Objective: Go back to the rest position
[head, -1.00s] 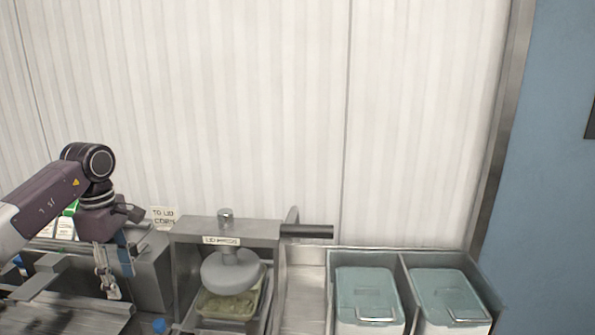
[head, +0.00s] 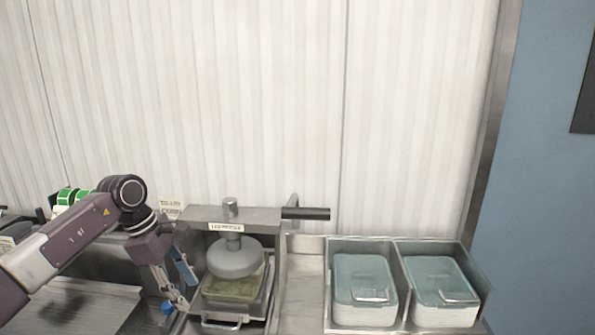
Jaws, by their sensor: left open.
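My left gripper (head: 179,284) hangs from the arm that comes in from the left in the head view. Its jaws point down, apart and empty, just left of the lid press (head: 232,218). The press is a grey metal frame with a round grey plate and a dark handle at the right. A tray with a greenish lid (head: 233,288) sits under the plate, partly covered by it. My right gripper is not in the view.
A steel bin to the right holds two stacks of clear teal lids, a left stack (head: 364,281) and a right stack (head: 437,279). A metal work surface (head: 85,303) lies at the left. Green and white packs (head: 68,197) stand behind my arm. A pale wall closes the back.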

